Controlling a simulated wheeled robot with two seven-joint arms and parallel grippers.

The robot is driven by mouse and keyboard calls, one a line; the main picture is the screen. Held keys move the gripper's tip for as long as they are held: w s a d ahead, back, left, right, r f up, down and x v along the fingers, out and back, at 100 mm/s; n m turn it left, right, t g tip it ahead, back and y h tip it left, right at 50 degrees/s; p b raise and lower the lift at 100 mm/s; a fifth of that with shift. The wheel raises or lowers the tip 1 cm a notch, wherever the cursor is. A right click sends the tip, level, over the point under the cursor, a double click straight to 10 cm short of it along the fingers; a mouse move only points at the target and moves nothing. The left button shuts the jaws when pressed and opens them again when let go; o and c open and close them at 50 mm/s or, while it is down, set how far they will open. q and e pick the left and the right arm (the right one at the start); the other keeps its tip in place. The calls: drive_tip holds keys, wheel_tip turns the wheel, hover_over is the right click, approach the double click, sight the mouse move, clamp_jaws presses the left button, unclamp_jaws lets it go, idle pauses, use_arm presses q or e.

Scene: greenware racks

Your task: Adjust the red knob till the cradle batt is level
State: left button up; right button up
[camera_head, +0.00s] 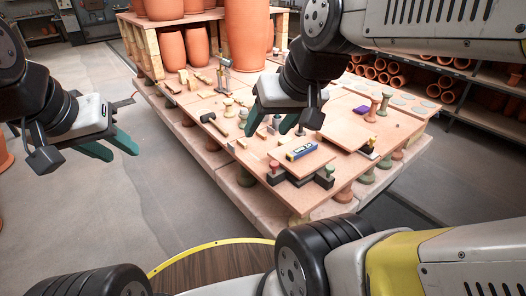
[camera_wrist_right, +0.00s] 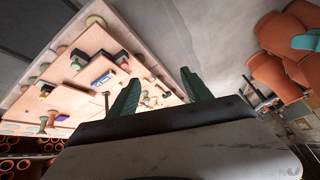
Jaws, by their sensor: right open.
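The cradle batt (camera_head: 318,157), a flat tan board, sits on dark supports near the front edge of the table. A blue and yellow spirit level (camera_head: 300,152) lies on it and also shows in the right wrist view (camera_wrist_right: 103,79). The batt's tilt and the bubble are too small to tell. My right gripper (camera_head: 290,124) is open and empty, above and behind the batt. My left gripper (camera_head: 112,149) is open and empty, over the floor left of the table.
A dark mallet-like tool (camera_head: 214,125) and several small stands lie on the table behind the batt. Large terracotta pots (camera_head: 247,35) stand at the back. A purple block (camera_head: 361,110) lies to the right. Shelves of pots line the right.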

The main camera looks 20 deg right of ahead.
drive_tip(key=w+d+f+m+g, duration=0.1)
drive_tip(key=w+d+m+g, duration=0.15)
drive_tip(key=w, duration=0.65)
drive_tip(key=m+g+h, duration=0.2)
drive_tip(key=m+g, duration=0.2)
drive_tip(key=m, duration=0.5)
hover_over(274, 163)
drive_tip(key=shift+n, duration=0.25)
wheel_tip(274, 163, down, 25)
drive_tip(key=shift+d+f, duration=0.1)
drive_tip(key=shift+d, duration=0.05)
wheel_tip(274, 163, down, 8)
drive_tip(key=shift+r, duration=0.2)
drive_tip(key=shift+c, duration=0.2)
clamp_jaws()
